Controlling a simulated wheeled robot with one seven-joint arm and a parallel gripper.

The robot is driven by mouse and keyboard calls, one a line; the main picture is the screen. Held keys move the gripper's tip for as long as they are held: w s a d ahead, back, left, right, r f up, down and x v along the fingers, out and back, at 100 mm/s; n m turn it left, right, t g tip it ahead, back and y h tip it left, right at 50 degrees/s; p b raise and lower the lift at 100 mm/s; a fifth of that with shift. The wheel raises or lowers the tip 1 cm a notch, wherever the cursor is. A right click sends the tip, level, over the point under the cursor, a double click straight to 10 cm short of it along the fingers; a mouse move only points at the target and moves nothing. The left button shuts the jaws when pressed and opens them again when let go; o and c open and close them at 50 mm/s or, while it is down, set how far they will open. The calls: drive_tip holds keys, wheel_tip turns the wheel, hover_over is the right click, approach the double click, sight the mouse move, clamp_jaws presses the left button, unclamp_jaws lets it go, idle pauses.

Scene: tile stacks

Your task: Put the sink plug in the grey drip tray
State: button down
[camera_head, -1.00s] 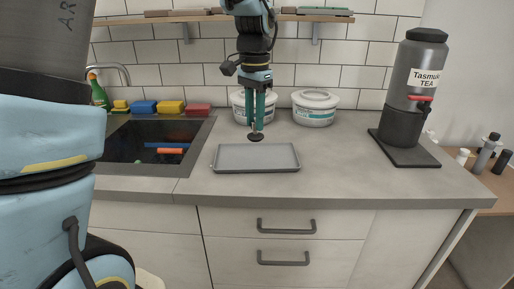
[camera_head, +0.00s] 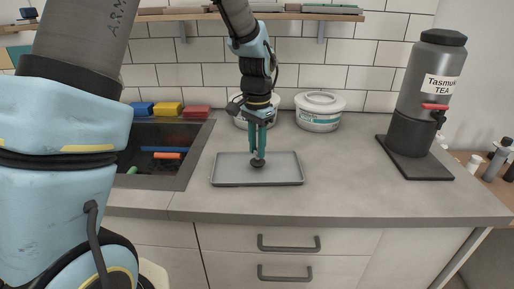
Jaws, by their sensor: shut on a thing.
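The grey drip tray (camera_head: 285,172) lies flat on the counter to the right of the sink. The sink plug (camera_head: 257,163) is a small dark disc at the tips of my gripper (camera_head: 258,152). My gripper points straight down and is shut on the plug, over the middle of the tray. The plug is low, at or very near the tray floor; I cannot tell whether it touches.
The dark sink (camera_head: 146,170) is on the left, with coloured items in it and several sponges (camera_head: 168,109) behind. White tubs (camera_head: 319,111) stand behind the tray. A tea dispenser (camera_head: 416,100) stands at the right. The counter between tray and dispenser is clear.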

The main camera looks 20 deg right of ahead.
drive_tip(key=shift+f, duration=0.65)
drive_tip(key=shift+f, duration=0.2)
drive_tip(key=c, duration=0.6)
unclamp_jaws()
drive_tip(key=shift+c, duration=0.2)
drive_tip(key=shift+r, duration=0.1)
